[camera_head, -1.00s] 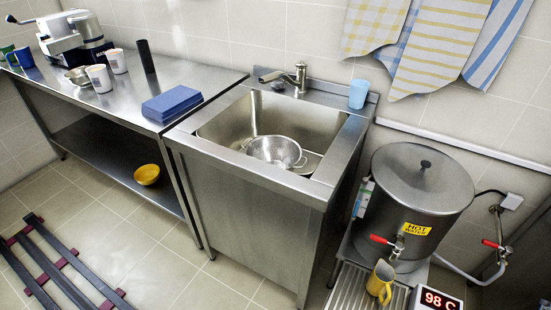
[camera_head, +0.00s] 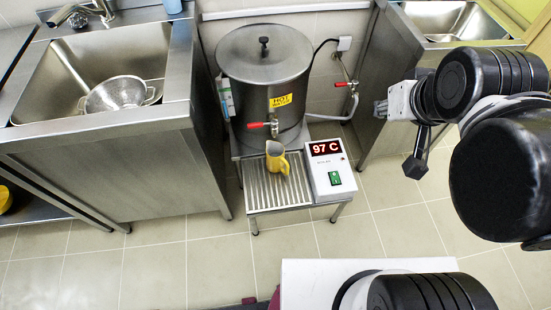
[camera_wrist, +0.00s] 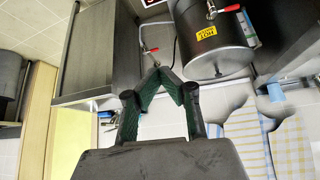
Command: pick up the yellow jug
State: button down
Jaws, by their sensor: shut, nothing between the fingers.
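The yellow jug (camera_head: 277,158) stands upright on the slatted drip tray (camera_head: 262,196), under the tap of the steel hot water boiler (camera_head: 265,78). Its handle faces the front right. I do not see the jug in the wrist view. My gripper (camera_wrist: 165,72) is shut and empty in the wrist view, its fingertips together. That view is upside down, with the boiler (camera_wrist: 208,50) beyond the fingers to the right. In the head view my arm is at the right, clear of the jug, and I cannot make out the fingertips there.
A display box (camera_head: 327,170) reading 97 C stands right beside the jug. The red tap handle (camera_head: 262,125) sticks out just above the jug. A sink with a colander (camera_head: 118,94) is left, another sink (camera_head: 455,20) right. The floor in front is partly clear.

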jog(key=c, duration=1.5)
grip_release()
jog(key=shift+o, duration=0.2)
jog(key=shift+w, duration=0.1)
